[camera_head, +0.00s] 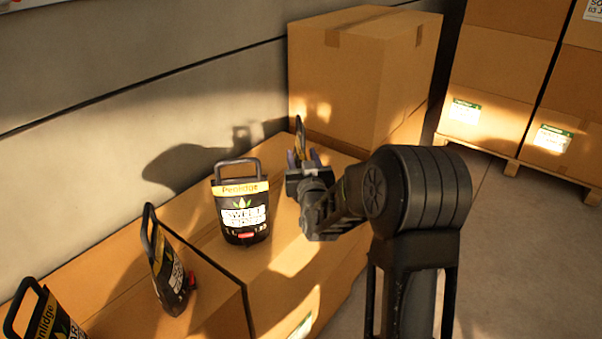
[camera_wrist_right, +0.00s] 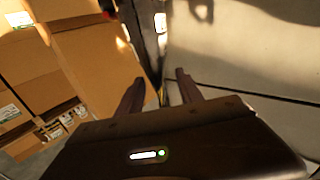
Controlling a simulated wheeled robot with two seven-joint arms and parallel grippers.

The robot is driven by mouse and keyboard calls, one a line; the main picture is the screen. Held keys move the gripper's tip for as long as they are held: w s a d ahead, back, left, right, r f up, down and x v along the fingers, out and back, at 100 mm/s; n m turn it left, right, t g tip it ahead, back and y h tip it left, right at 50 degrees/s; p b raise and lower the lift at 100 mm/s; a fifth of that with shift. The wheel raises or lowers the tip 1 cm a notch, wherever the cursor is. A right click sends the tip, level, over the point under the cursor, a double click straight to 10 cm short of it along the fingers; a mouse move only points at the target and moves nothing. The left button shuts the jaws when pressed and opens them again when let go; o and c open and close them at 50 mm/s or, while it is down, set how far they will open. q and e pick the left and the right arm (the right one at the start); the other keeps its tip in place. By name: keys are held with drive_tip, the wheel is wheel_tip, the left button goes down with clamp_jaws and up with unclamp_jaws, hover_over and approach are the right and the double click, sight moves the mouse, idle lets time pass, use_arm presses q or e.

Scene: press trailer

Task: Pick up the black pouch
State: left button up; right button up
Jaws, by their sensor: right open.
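Several black pouches with handles and yellow bands stand on cardboard boxes along the wall. One pouch (camera_head: 241,208) stands upright in the middle of the box top, its label facing me. Another pouch (camera_head: 168,268) stands left of it, turned sideways. A third pouch (camera_head: 52,318) is cut off at the lower left corner. A fourth pouch (camera_head: 299,138) shows partly behind my right gripper (camera_head: 303,160). My left gripper is not in view.
A large cardboard box (camera_head: 345,70) rises behind my right gripper. The grey wall (camera_head: 130,80) runs along the left. Stacked boxes (camera_head: 505,60) stand on a pallet at the right. Grey floor (camera_head: 510,250) lies open at the lower right.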

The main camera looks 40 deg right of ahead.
sight(300, 147)
drive_tip(key=x, duration=0.4)
drive_tip(key=shift+d, duration=0.1)
idle(0.4)
drive_tip(key=shift+s, duration=0.1)
clamp_jaws()
idle(1.0)
drive_tip(key=shift+r, duration=0.2)
